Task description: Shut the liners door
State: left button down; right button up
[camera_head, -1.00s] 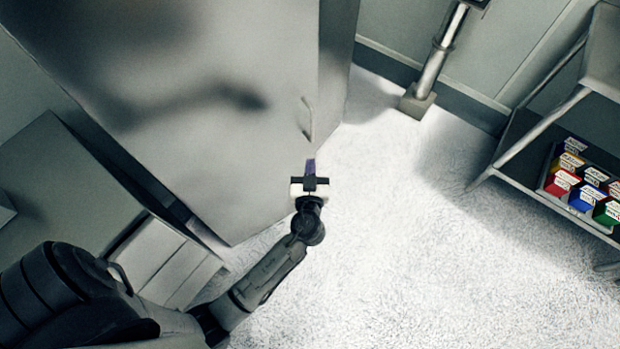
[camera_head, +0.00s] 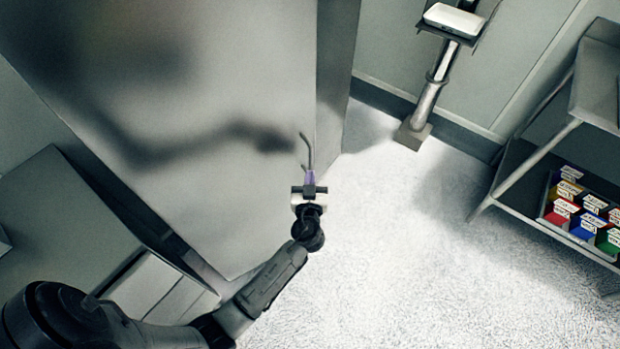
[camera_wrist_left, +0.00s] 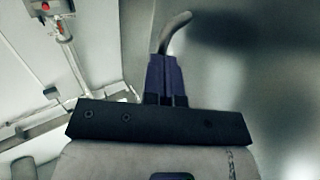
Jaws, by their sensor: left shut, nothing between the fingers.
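The door (camera_head: 215,190) is a large grey panel that stands ajar from the cabinet behind it. Its curved handle (camera_head: 307,150) is near the door's right edge. My left gripper (camera_head: 310,178) is shut and empty, with its purple fingers just below the handle in the head view. In the left wrist view the shut fingers (camera_wrist_left: 166,76) point at the handle (camera_wrist_left: 173,35), which shows just beyond their tips. I cannot tell whether they touch it. The door face (camera_wrist_left: 240,60) fills the right side of that view. My right gripper is not in view.
A shelf unit (camera_head: 520,192) with several coloured boxes (camera_head: 575,212) stands at the right. A pedestal (camera_head: 428,105) with a white device (camera_head: 455,20) is at the back wall. The pale floor (camera_head: 400,250) between them is clear.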

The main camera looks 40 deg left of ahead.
pick_arm(q)
jog(key=w+a+n+g+y+b, duration=0.2)
jog(key=a+b, duration=0.3)
jog(key=a, duration=0.2)
jog(key=w+a+n+g+y+b, duration=0.2)
jog(key=a+g+b, duration=0.1)
jog(key=a, duration=0.4)
jog(key=shift+w+f+n+y+b, duration=0.2)
jog(key=shift+f+n+y+b, duration=0.15)
jog(key=shift+b, duration=0.55)
jog(key=shift+r, duration=0.1)
